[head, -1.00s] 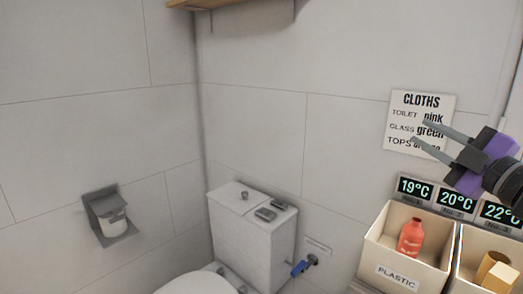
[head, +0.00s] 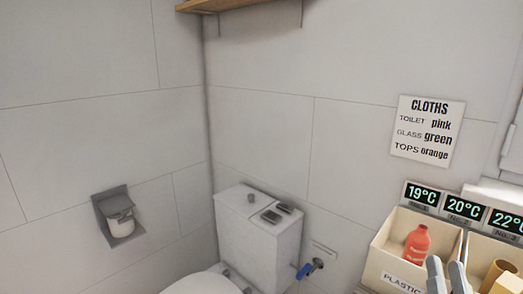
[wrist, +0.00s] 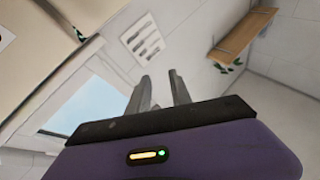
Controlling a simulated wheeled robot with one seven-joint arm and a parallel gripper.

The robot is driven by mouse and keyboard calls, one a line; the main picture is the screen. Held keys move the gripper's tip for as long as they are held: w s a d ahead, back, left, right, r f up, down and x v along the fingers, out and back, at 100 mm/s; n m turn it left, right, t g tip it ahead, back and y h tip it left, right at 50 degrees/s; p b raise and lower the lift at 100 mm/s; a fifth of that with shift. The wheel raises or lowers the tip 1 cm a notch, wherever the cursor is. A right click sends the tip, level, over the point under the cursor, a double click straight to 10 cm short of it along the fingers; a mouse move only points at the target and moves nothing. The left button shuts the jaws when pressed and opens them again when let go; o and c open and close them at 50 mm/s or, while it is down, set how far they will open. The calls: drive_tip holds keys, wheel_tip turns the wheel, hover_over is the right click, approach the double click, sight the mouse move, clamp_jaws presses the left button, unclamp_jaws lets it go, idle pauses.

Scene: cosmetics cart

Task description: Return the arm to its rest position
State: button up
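My gripper (head: 445,266) shows at the lower right of the head view, with only its two grey fingers in frame. They point up in front of the plastic bin (head: 375,263). The fingers are apart with nothing between them. In the wrist view my gripper (wrist: 159,78) also has its two fingers spread and empty, beyond the purple body. The rest of my arm is outside the head view.
A red bottle (head: 416,243) stands in the plastic bin. A second bin at the right holds brown items (head: 496,270). Temperature displays (head: 463,208) stand behind the bins. A toilet (head: 258,235) is left of them. A wooden shelf (head: 215,5) is high up.

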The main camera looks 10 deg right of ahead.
drive_tip(key=s+a+f+n+g+y, duration=0.2)
drive_tip(key=s+a+f+y, duration=0.1)
drive_tip(key=s+f, duration=0.3)
drive_tip(key=s+a+f+n+g+y+p, duration=0.1)
drive_tip(key=s+a+f, duration=0.4)
drive_tip(key=s, duration=0.6)
drive_tip(key=s+a+f+n+g+y, duration=0.3)
drive_tip(key=s+a+f+n+y, duration=0.1)
drive_tip(key=s+f, duration=0.3)
drive_tip(key=shift+s+a+g+y, duration=0.3)
drive_tip(key=shift+s+y, duration=0.2)
drive_tip(key=shift+s, duration=0.75)
drive_tip(key=shift+f, duration=0.1)
